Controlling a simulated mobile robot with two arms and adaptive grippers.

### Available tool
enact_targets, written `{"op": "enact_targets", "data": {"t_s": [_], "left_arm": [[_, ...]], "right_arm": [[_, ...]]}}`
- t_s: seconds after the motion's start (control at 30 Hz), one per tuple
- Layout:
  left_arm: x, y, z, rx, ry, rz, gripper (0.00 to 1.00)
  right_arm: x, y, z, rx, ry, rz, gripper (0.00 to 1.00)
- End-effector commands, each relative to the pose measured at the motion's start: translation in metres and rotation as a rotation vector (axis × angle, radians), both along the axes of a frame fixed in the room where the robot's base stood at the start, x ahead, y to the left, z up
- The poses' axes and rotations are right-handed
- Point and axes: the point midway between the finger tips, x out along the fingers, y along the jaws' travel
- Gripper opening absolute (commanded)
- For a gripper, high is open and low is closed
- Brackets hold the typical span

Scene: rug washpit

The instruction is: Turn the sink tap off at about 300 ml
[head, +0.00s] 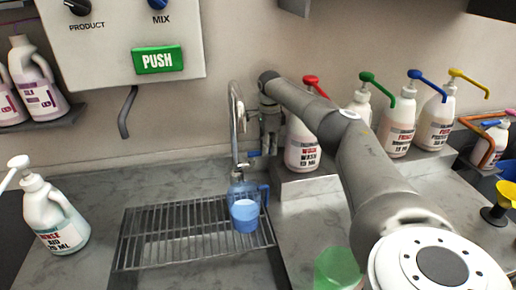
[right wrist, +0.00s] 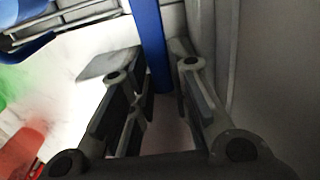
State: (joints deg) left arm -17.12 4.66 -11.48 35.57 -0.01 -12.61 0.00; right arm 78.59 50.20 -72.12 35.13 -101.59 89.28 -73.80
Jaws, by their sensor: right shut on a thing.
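The metal sink tap (head: 236,120) rises behind the grate, with a small blue lever (head: 253,154) low on its right side. A blue measuring jug (head: 245,213) with a handle on its right stands on the grate below the spout. Its marks are too small to read, and I cannot tell the water level. My right gripper (head: 268,148) reaches down just right of the tap, at the lever. In the right wrist view its fingers (right wrist: 165,85) are shut on a blue bar (right wrist: 149,40), which appears to be the tap lever. My left gripper is out of view.
A wire grate (head: 155,220) covers the sink. Several pump bottles (head: 397,130) line the ledge at right, and a white pump bottle (head: 55,215) stands at left. A dispenser panel (head: 120,35) with a green PUSH button hangs above. A green container (head: 338,268) is at the front.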

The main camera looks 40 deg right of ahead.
Motion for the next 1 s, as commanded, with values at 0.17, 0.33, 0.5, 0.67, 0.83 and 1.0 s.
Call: {"op": "enact_targets", "data": {"t_s": [0.17, 0.33, 0.5, 0.67, 0.83, 1.0], "left_arm": [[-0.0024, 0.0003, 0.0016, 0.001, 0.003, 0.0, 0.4], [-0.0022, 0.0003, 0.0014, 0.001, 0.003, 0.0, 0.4], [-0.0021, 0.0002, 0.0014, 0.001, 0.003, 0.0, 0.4], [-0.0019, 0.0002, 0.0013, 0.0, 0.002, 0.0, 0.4], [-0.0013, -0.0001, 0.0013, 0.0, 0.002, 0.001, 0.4], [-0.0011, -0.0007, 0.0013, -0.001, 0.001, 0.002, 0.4]], "right_arm": [[-0.0051, -0.0062, 0.001, 0.001, -0.003, 0.013, 0.0], [-0.0046, -0.0058, 0.001, 0.0, -0.004, 0.014, 0.0], [-0.0046, -0.0057, 0.001, 0.0, -0.004, 0.014, 0.31], [-0.0049, -0.0059, 0.0007, 0.0, -0.002, 0.012, 0.4], [-0.0052, -0.0059, 0.0005, 0.0, -0.002, 0.011, 0.4], [-0.0044, -0.0062, 0.0102, 0.0, -0.004, 0.011, 0.4]]}}
